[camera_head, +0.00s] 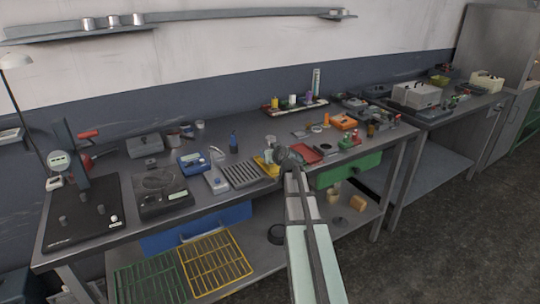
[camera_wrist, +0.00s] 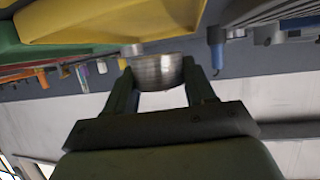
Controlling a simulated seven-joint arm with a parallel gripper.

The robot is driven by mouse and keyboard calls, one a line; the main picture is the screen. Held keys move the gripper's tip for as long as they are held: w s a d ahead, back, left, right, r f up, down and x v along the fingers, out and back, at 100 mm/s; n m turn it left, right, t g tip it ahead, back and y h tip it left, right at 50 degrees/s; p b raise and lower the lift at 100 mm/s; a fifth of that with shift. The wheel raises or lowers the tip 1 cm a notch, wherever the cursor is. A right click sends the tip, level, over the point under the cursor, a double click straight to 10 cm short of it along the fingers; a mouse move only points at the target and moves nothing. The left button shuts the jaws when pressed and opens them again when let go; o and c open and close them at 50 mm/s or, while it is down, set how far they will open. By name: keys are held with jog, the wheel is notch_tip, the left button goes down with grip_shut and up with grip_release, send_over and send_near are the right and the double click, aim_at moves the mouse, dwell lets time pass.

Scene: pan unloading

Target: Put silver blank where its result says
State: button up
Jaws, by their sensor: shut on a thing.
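My gripper (camera_wrist: 158,78) is shut on a round, brushed-silver metal piece (camera_wrist: 160,68), which sits between its two fingers and looks like the silver blank. In the head view my gripper (camera_head: 286,156) is over the front of the bench, beside the yellow tray (camera_head: 261,168) and the red tray (camera_head: 304,154); the held piece is hidden there. In the wrist view the yellow tray (camera_wrist: 110,22) is close to the held piece. A smaller pale silver thing (camera_wrist: 132,49) shows just past it; I cannot tell whether they touch.
A grey ribbed rack (camera_head: 242,175) and a blue instrument (camera_head: 191,161) stand left of the gripper. A black board with several pegs (camera_head: 82,222) and a dial stand (camera_head: 60,162) are at far left.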

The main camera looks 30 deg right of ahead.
jog(key=shift+f, duration=0.4)
jog(key=shift+f, duration=0.6)
jog(key=o, duration=1.2)
jog(key=shift+o, duration=0.2)
jog(key=shift+r, duration=0.1)
jog(key=shift+r, duration=0.45)
jog(key=v, duration=1.2)
jog(key=shift+r, duration=0.1)
